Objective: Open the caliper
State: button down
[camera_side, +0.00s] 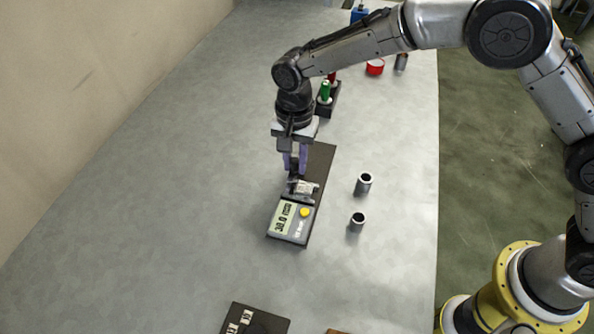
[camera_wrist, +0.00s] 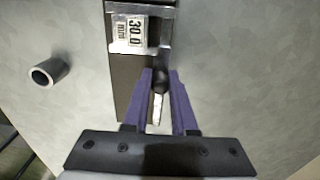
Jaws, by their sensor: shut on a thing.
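The caliper (camera_side: 304,187) is a silver piece on a long dark base plate (camera_side: 322,156) in the middle of the table. A grey readout box (camera_side: 290,222) with a yellow button stands at its near end; its display seems to read 30.0 mm. The wrist view shows a silver block (camera_wrist: 138,32) with a 30.0 mm label. My gripper (camera_side: 296,172) points down over the caliper. In the wrist view its purple fingers (camera_wrist: 160,76) close around a small dark knob with a silver bar (camera_wrist: 157,108) below it. The fingers hide part of the caliper.
Two small metal cylinders stand right of the plate, one farther (camera_side: 364,184) and one nearer (camera_side: 357,222). A dark rack with a green-topped item (camera_side: 325,92) and a red round item (camera_side: 375,67) are behind. A dark tray (camera_side: 262,322) lies at the front. The table's left side is clear.

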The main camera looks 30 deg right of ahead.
dwell(0.4)
jog(key=shift+w+d, duration=0.9)
dwell(0.8)
jog(key=c, duration=0.7)
grip_release()
jog(key=shift+r, duration=3.5)
